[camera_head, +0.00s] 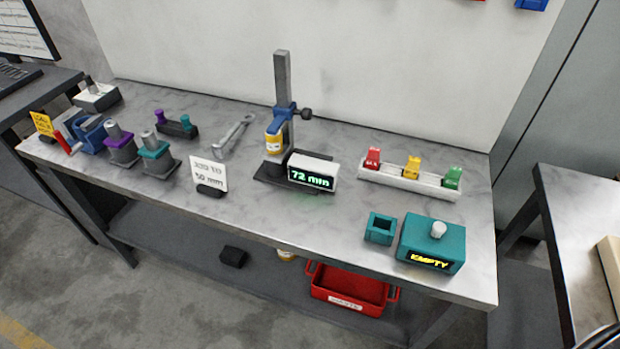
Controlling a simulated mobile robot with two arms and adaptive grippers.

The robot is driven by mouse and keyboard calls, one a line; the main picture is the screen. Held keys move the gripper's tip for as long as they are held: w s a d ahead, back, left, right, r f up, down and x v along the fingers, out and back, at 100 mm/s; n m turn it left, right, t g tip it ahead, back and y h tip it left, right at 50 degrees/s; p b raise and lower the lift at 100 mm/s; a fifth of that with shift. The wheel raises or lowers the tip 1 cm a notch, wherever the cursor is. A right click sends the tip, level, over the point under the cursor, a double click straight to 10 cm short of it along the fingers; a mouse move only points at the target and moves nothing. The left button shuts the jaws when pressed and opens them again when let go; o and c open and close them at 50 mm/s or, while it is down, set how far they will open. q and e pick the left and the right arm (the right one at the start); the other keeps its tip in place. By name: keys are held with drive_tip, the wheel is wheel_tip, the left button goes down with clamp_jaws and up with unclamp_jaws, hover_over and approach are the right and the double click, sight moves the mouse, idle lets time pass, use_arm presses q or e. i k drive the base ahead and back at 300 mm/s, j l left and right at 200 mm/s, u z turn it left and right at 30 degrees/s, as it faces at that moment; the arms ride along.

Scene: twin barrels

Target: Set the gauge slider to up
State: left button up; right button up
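The gauge stands at the back middle of the bench, with a tall grey post (283,95) on a dark base plate (268,176). Its blue slider (285,113) sits around the post, below mid-height, with a dark knob (306,114) on its right side. A yellow and white barrel (274,143) is directly under the slider's arm; I cannot tell whether they touch. The white display box (313,171) beside the post reads "72 mm" in green. Neither of my grippers can be made out.
A small card (209,173) showing "50 mm" stands in front of the gauge. A wrench (234,134) lies left of it. A rack of coloured blocks (408,181) and a teal "EMPTY" box (432,243) are on the right. A red bin (347,291) sits on the lower shelf.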

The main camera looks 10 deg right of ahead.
sight(281, 114)
drive_tip(key=k+u, duration=0.35)
drive_tip(key=k, duration=0.65)
